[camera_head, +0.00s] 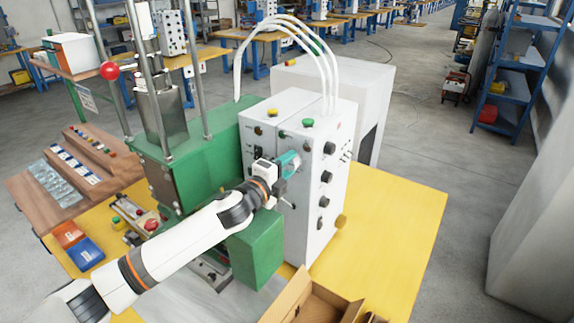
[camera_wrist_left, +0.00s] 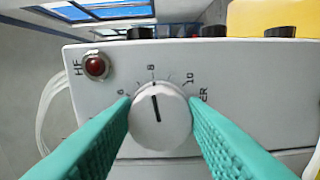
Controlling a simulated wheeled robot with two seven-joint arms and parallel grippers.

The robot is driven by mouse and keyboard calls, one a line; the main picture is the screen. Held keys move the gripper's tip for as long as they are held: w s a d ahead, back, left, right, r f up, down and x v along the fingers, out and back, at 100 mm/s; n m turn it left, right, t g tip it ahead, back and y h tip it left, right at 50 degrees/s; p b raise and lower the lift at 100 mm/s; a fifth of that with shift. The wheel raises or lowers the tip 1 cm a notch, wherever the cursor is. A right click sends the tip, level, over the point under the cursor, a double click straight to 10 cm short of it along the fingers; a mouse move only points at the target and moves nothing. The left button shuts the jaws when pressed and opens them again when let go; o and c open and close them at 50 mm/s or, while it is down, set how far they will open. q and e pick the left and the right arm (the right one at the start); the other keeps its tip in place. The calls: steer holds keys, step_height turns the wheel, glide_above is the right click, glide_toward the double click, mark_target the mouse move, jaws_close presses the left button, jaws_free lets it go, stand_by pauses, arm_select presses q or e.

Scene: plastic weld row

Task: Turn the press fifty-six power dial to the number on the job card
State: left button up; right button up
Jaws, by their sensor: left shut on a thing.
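The power dial (camera_wrist_left: 160,120) is a round white knob with a black pointer line on the white control box (camera_wrist_left: 230,62). Its line points up and slightly left, close to the 8; a 10 shows to the right. My left gripper (camera_wrist_left: 160,128) has its teal fingers closed on the dial's two sides. In the head view my left gripper (camera_head: 290,163) is at the front face of the white control box (camera_head: 315,210), and the dial is hidden behind it. The green press (camera_head: 190,160) stands beside the box. I cannot make out a readable job card. My right gripper is not in view.
A red lamp (camera_wrist_left: 95,66) sits left of the dial. Several black knobs (camera_head: 325,177) are on the box's right side. An open cardboard box (camera_head: 310,300) stands at the table's front. The yellow table (camera_head: 400,220) is clear at right. Orange and blue bins (camera_head: 85,252) are at left.

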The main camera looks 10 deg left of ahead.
arm_select(q)
steer(key=shift+f, duration=0.1)
steer(key=o, duration=1)
steer(key=shift+c, duration=0.2)
steer(key=b+v, duration=0.3)
steer(key=v, duration=0.8)
steer(key=shift+f, duration=0.15)
steer(key=shift+s+a+b, duration=0.15)
steer(key=shift+s+b, duration=0.15)
steer(key=shift+s, duration=0.2)
